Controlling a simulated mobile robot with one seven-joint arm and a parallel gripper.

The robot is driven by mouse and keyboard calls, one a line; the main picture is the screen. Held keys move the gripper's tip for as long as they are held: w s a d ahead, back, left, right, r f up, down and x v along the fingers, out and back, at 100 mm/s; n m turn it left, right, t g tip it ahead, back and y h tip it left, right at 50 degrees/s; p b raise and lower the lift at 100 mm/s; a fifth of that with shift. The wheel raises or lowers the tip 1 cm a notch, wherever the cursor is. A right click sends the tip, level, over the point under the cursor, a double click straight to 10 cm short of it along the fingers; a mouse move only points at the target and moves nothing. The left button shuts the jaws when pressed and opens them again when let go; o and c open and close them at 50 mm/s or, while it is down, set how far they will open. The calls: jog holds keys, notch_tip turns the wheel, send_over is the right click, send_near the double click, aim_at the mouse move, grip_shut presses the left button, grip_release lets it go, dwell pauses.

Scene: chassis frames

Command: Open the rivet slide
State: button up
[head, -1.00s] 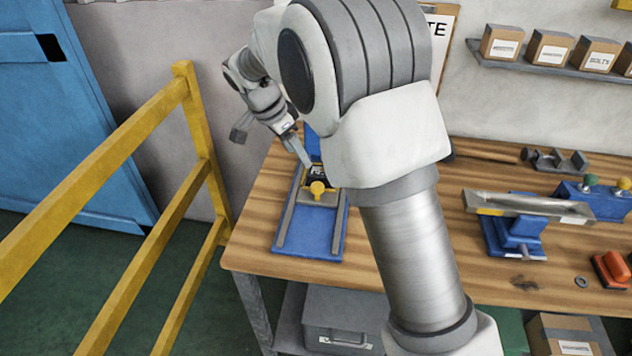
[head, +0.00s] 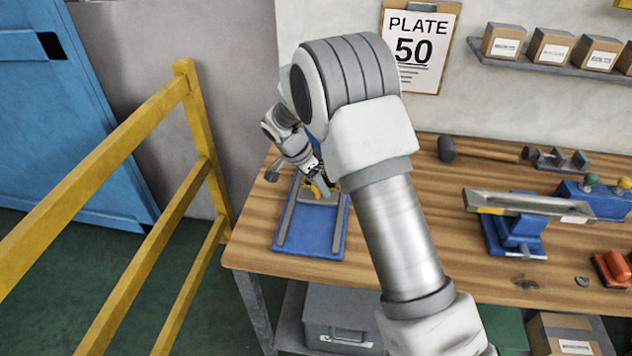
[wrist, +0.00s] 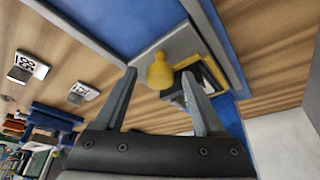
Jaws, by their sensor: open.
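The rivet slide has a blue base (head: 310,243) with two grey rails, at the left end of the workbench. In the wrist view its grey sliding plate (wrist: 178,46) carries a yellow knob (wrist: 160,72) and sits at the far end of the rails. My gripper (wrist: 159,76) is open, with one finger on each side of the knob in the picture. I cannot tell whether either finger touches it. In the head view my gripper (head: 322,189) is over the far part of the slide and partly hides the knob and plate.
A yellow railing (head: 195,130) stands left of the bench. A hammer (head: 448,150), a blue fixture with a grey bar (head: 530,205) and an orange-red tool (head: 611,270) lie to the right. The near length of the rails is clear.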

grip_shut()
dwell(1.4)
